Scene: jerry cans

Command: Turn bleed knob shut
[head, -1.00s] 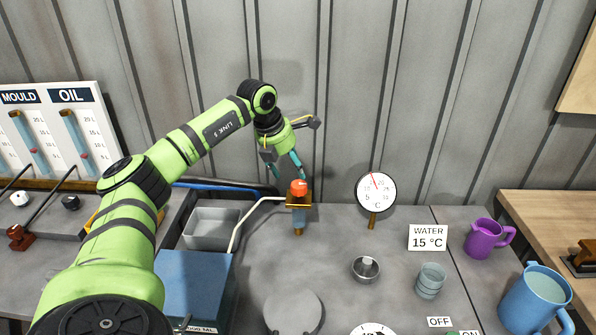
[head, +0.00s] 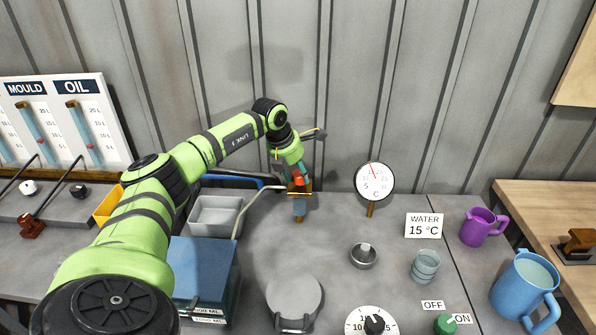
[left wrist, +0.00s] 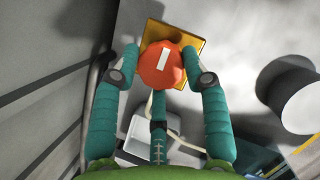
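The orange-red round knob (head: 298,181) sits on a small brass plate (head: 308,194) above a blue-brown post. In the left wrist view the knob (left wrist: 158,68) has a white bar mark, running slightly diagonally in the picture. My left gripper (head: 298,178) has come down from above onto the knob. My right gripper is not in view.
A dial thermometer (head: 374,178) stands right of the knob, before the grey wall. A grey tray (head: 216,216) and a blue box (head: 204,270) are to the left.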

